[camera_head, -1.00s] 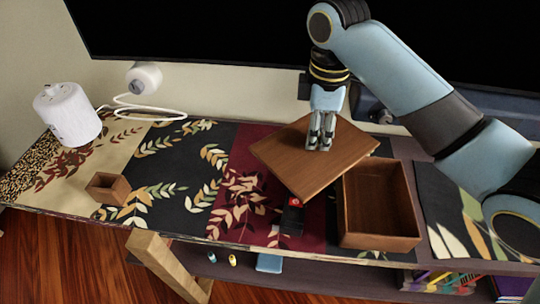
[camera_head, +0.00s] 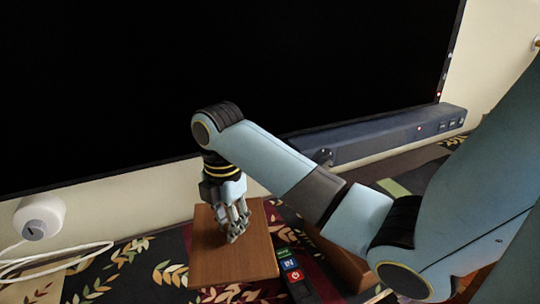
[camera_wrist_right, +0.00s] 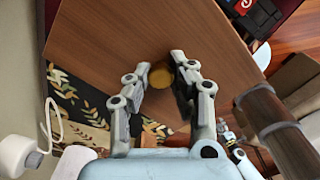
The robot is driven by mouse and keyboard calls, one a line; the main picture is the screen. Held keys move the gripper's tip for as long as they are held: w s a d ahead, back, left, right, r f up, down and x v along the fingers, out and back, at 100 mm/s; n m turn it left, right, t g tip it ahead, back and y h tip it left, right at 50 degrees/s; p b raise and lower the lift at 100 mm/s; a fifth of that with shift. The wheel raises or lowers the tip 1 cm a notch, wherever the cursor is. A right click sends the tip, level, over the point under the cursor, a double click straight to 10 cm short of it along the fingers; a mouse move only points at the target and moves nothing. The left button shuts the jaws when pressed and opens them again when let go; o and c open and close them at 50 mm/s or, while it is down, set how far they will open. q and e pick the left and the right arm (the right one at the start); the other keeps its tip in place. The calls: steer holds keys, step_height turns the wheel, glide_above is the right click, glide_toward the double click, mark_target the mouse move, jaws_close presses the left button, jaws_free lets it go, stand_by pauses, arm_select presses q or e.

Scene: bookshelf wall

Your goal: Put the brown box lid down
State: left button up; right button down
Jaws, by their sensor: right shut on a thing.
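The brown box lid (camera_head: 232,268) is a flat wooden board in the head view, over the patterned table runner. My right gripper (camera_head: 236,230) is above its middle. I cannot tell whether the lid touches the table. The open brown box (camera_head: 345,265) is to the right of the lid, mostly hidden behind my right arm. My left gripper is not in view.
A dark item with a red mark (camera_head: 295,276) lies close to the lid's right edge. A large black screen (camera_head: 220,90) and a soundbar (camera_head: 390,135) stand behind. A white round device (camera_head: 40,215) with a cable is at the left. Patterned runner (camera_head: 150,268) shows left of the lid.

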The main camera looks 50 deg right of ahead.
steer(key=shift+w+a+r+n, duration=0.1)
steer(key=shift+w+a+n, duration=0.1)
steer(key=shift+w+n, duration=0.45)
steer(key=shift+w+r+n, duration=0.15)
steer(key=shift+n, duration=0.8)
steer(key=shift+a+f, duration=0.25)
steer(key=shift+a, duration=0.1)
steer(key=a+f, duration=0.2)
steer(key=a, duration=0.1)
steer(key=s+a+f, duration=0.1)
steer(key=a+f, duration=0.1)
steer(key=a, duration=0.2)
steer(key=s+a+f, duration=0.1)
steer(key=a+f, duration=0.1)
steer(key=a, duration=0.1)
steer(key=shift+s+a+f, duration=0.15)
steer(key=shift+a+f, duration=0.1)
steer(key=shift+a, duration=0.1)
step_height(320, 180, down, 4)
steer(key=shift+f+b, duration=0.1)
steer(key=shift+b, duration=0.45)
steer(key=c, duration=1.2)
jaws_free()
steer(key=shift+o, duration=0.2)
